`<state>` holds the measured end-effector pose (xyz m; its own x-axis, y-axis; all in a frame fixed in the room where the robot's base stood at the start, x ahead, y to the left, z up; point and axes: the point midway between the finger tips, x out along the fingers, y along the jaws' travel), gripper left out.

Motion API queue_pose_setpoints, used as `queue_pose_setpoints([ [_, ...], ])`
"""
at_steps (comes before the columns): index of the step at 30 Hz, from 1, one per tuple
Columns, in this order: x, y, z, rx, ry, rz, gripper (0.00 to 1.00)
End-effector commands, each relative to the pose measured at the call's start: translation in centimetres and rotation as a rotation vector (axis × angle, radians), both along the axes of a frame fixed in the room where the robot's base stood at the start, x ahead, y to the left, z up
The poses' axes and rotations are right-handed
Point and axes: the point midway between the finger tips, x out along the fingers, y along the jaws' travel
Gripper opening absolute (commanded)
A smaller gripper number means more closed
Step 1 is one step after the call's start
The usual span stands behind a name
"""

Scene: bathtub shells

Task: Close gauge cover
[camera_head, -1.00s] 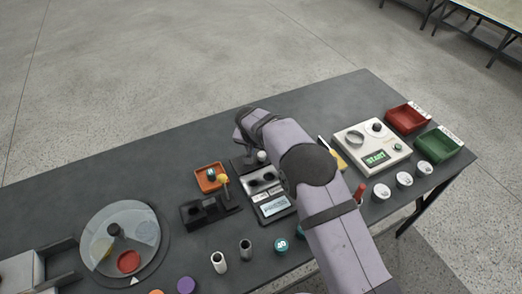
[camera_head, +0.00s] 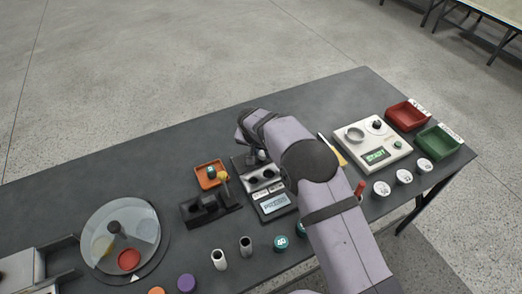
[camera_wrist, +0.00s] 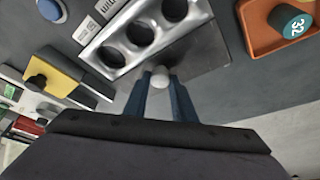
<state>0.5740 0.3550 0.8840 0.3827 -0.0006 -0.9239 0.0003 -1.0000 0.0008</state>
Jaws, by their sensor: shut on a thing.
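The gauge (camera_head: 270,190) sits mid-table, with a small display at its front. Its silver block has several round holes (camera_wrist: 142,33) and they are uncovered. A dark flat cover (camera_wrist: 208,62) lies open behind the block, and its edge shows in the head view (camera_head: 238,163). A white ball knob (camera_wrist: 160,77) is at the cover. My gripper (camera_wrist: 160,82) has its blue fingers closed around the knob. In the head view my arm hides most of the fingers.
An orange tray (camera_head: 200,184) holding a teal-topped piece stands left of the gauge. A black fixture (camera_head: 190,216) is in front of the tray. A white scale-like device (camera_head: 350,152) stands to the right. The table behind the gauge is clear.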

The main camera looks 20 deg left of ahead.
Motion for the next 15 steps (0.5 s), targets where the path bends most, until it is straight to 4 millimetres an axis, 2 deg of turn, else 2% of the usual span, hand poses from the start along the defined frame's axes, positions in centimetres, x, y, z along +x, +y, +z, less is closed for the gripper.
queue_pose_setpoints([
  [15,-4.2,-4.3,-0.1,0.002,-0.001,-0.001,0.0],
])
